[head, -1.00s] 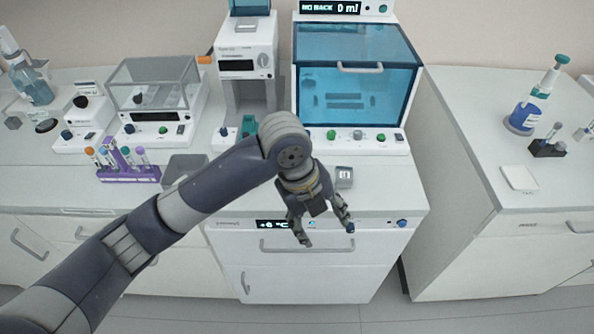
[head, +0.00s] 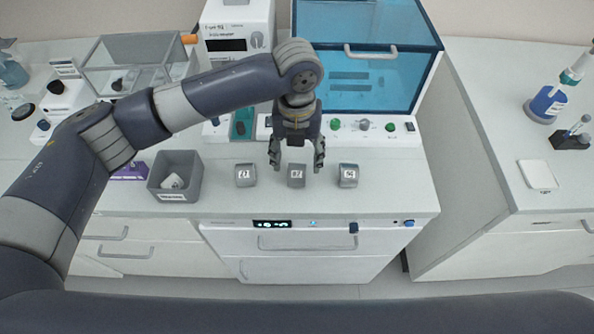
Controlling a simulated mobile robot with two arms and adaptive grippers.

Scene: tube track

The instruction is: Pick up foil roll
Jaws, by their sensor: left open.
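Three small grey rounded pieces with pale labels stand in a row on the white counter: a left piece (head: 246,176), a middle piece (head: 296,177) and a right piece (head: 348,176). Nothing clearly marks which, if any, is the foil roll. My left gripper (head: 297,166) points down over the middle piece, open, with one finger to each side of it in the picture. I cannot tell whether the fingers touch it. My right gripper is not in view.
A grey open bin (head: 160,194) holding a small white item stands left of the row. A blue-windowed cabinet (head: 362,70) stands behind. The counter's front edge is close. A gap separates the right-hand counter (head: 470,100), which bears a white pad (head: 538,175).

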